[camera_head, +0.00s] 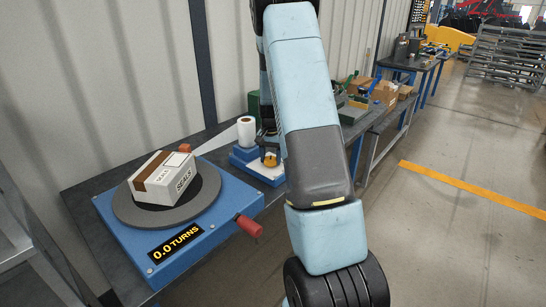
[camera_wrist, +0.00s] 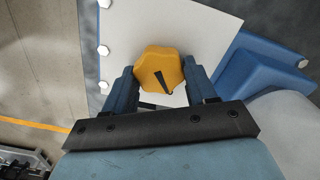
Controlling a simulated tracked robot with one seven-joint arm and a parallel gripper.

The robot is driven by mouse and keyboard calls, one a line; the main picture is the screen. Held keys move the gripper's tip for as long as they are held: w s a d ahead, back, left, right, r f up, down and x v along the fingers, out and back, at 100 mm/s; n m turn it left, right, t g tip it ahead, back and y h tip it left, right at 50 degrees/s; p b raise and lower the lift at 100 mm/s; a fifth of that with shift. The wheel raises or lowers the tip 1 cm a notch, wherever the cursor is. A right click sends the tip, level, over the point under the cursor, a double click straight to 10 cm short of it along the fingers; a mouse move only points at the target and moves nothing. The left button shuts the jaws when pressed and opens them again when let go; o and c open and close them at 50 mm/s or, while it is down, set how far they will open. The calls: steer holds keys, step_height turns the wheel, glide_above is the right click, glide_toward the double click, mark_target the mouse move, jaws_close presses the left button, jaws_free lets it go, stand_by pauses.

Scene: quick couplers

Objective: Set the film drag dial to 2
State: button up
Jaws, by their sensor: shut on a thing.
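The film drag dial (camera_wrist: 152,63) is a yellow faceted knob with a black pointer mark, on a white plate (camera_wrist: 195,28) in the wrist view. The mark slants toward the lower right of that view. My gripper (camera_wrist: 160,76) is shut on the dial, one dark blue finger at each side. No scale numbers are readable; the fingers and palm hide part of the plate. In the head view the dial (camera_head: 270,160) is small, on a blue and white stand (camera_head: 246,160) beside a white film roll (camera_head: 246,131).
A blue turntable base (camera_head: 215,217) stands at the left, reading "0.0 TURNS", with a red handle (camera_head: 249,226). A box labelled SEALS (camera_head: 180,186) rests on its grey disc. Boxes and tools crowd the bench behind my arm. The floor at the right is clear.

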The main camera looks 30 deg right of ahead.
mark_target(269, 158)
steer(key=shift+w+a+m, duration=0.1)
steer(key=shift+a+m, duration=0.15)
steer(key=shift+m, duration=0.35)
steer(key=shift+a, duration=0.2)
steer(key=o, duration=1)
steer(key=shift+d, duration=0.1)
steer(key=shift+o, duration=0.3)
steer(key=shift+d, duration=0.1)
step_height(269, 158, up, 14)
steer(key=shift+f, duration=0.15)
